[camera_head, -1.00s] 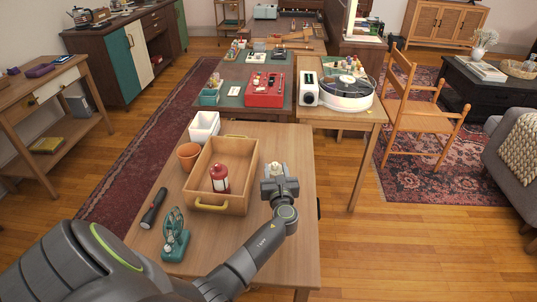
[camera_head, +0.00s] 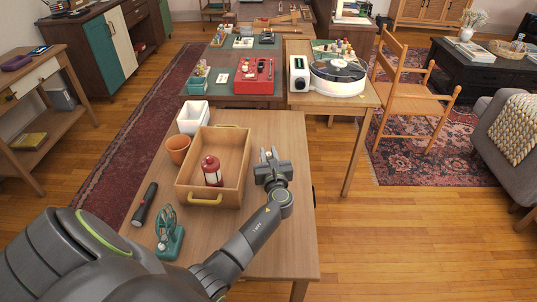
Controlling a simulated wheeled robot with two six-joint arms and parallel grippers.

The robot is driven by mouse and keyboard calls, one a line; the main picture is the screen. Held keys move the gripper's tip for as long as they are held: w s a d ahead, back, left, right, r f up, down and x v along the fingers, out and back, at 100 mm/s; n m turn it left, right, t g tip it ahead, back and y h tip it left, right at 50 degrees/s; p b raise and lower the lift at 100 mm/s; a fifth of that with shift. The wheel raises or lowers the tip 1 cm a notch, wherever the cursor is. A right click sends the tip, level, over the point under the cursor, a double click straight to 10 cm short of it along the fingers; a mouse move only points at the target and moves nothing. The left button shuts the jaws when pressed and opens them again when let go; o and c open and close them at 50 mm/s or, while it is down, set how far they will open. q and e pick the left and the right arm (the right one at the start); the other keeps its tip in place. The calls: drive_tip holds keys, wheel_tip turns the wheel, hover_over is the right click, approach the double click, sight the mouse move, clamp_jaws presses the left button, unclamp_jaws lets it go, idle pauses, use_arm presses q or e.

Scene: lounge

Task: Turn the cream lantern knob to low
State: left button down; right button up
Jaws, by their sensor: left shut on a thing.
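The cream lantern (camera_head: 268,155) stands on the wooden table, right of the open wooden tray. Only a small pale part of it shows; the rest is hidden by my gripper. My left gripper (camera_head: 267,163) reaches it from the near side and is shut on its knob. The knob is too small and covered for its setting to be read. My right gripper is not in view.
The wooden tray (camera_head: 238,174) holds a red lantern (camera_head: 212,172).

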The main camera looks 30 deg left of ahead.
use_arm(q)
drive_tip(key=shift+a+m+t+h+p, duration=0.1)
drive_tip(key=shift+m+t+h+p, duration=0.35)
drive_tip(key=shift+m+t+h, duration=0.3)
drive_tip(key=shift+h, duration=0.35)
drive_tip(key=m+t+h, duration=0.2)
drive_tip(key=h, duration=0.1)
drive_tip(key=shift+m, duration=0.35)
drive_tip(key=m+t+h, duration=0.1)
drive_tip(key=m+h, duration=0.1)
drive_tip(key=h, duration=0.1)
drive_tip(key=shift+f+h+b, duration=0.15)
drive_tip(key=shift+h+b, duration=0.15)
drive_tip(key=shift+m+h+b, duration=0.85)
drive_tip(key=shift+m+h, duration=0.35)
drive_tip(key=shift+h, duration=0.8)
drive_tip(key=c, duration=1.3)
unclamp_jaws()
